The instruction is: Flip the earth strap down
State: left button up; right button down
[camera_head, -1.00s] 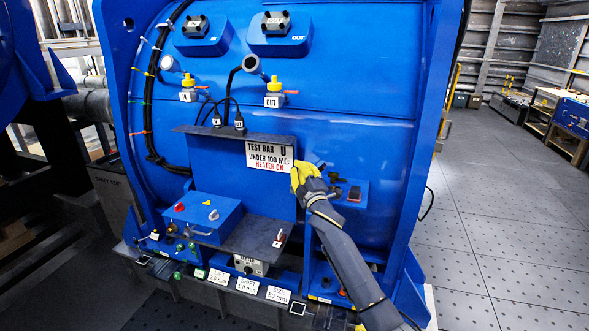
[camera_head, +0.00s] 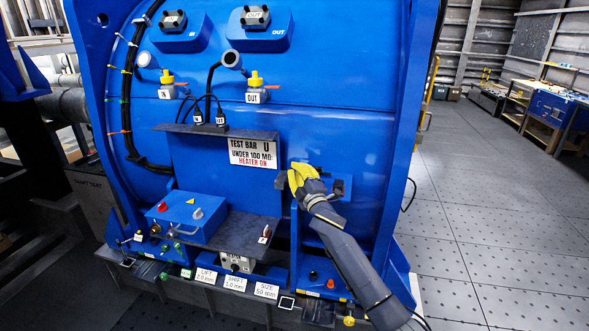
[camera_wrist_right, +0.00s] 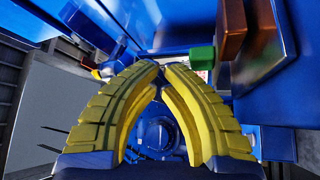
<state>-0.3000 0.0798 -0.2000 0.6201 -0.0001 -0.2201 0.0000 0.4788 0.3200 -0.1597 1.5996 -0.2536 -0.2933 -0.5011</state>
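My right gripper (camera_head: 296,178) is at the blue housing's front, just right of and below the test bar sign. Its yellow fingers arch together in the right wrist view (camera_wrist_right: 161,66), their tips meeting or nearly so, with nothing visible between them. A small blue panel with dark fittings (camera_head: 339,187) is right of the fingers, partly hidden by them. In the wrist view, a brown block (camera_wrist_right: 238,32) and a green block (camera_wrist_right: 202,57) are beyond and right of the fingers. I cannot tell which part is the earth strap. My left gripper is out of view.
The white sign (camera_head: 253,151) is left of my gripper. A grey shelf (camera_head: 235,231) and a blue control box (camera_head: 188,214) lie lower left. Cables hang above the grey ledge (camera_head: 216,132). The housing's right flange (camera_head: 407,130) stands close; open floor (camera_head: 480,190) is beyond it.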

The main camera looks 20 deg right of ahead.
dwell(0.7)
jog(key=s+a+f, duration=0.2)
jog(key=s+a, duration=0.2)
jog(key=s, duration=0.2)
jog(key=shift+s+a+f, duration=0.2)
jog(key=shift+s+a, duration=0.05)
dwell(0.5)
jog(key=shift+f, duration=0.1)
